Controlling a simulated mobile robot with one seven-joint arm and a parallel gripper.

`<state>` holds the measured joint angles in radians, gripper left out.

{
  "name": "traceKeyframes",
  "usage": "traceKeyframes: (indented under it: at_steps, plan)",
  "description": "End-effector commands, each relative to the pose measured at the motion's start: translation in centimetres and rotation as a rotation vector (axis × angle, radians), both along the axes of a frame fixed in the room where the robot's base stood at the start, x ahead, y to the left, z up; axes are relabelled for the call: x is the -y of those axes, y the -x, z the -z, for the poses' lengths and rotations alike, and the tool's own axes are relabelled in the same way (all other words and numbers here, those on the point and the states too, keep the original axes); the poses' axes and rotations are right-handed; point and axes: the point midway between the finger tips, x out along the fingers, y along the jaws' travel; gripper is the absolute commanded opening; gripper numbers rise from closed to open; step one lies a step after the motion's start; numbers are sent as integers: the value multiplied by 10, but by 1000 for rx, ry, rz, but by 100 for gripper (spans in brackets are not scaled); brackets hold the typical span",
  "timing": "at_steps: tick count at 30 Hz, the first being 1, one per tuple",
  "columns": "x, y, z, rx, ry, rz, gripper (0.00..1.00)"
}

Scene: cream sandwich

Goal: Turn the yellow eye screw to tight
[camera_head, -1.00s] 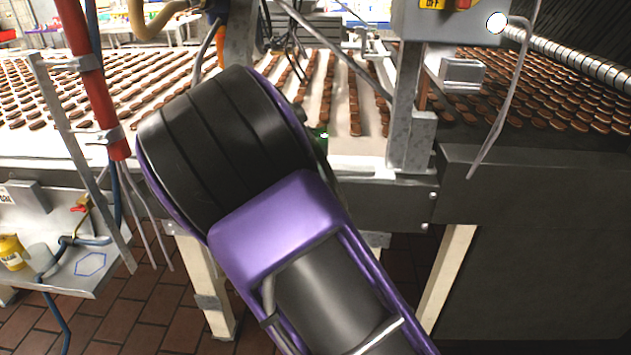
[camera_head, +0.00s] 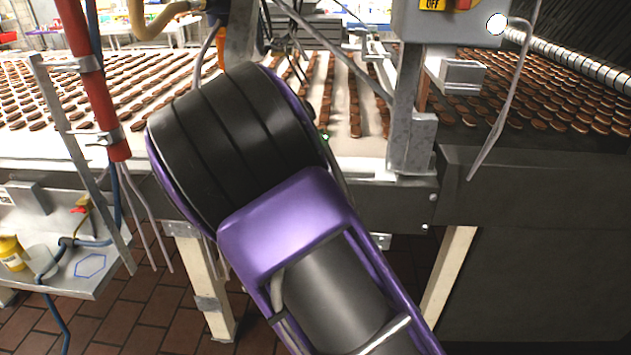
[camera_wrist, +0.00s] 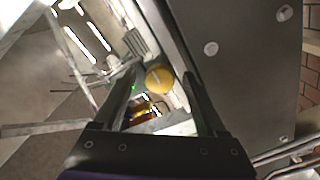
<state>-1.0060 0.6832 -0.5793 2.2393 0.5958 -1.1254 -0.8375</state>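The yellow eye screw (camera_wrist: 159,79) shows in the wrist view as a round yellow knob ahead of my gripper. It sits beside the edge of a large grey panel (camera_wrist: 232,75). My gripper (camera_wrist: 162,73) is open, with one dark finger on each side of the yellow screw in the picture. Whether either finger touches it, I cannot tell. In the head view my purple and black arm hides the gripper and the screw.
A conveyor (camera_head: 365,163) with rows of brown cookies runs behind my arm. A grey metal post (camera_head: 403,105) with a control box (camera_head: 412,24) stands right of it. A red pole (camera_head: 88,75) and a side shelf (camera_head: 60,283) with a yellow bottle (camera_head: 12,252) are at left.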

Motion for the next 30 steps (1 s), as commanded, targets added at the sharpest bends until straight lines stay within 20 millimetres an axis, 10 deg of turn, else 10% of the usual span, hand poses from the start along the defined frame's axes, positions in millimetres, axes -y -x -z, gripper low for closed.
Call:
traceKeyframes:
  at_steps: [10,24,30]
  plan:
    - [-1,12,-1,0,-1,-1,74]
    - [-5,122,-1,-2,2,-5,74]
    - [-6,133,-7,-2,7,0,74]
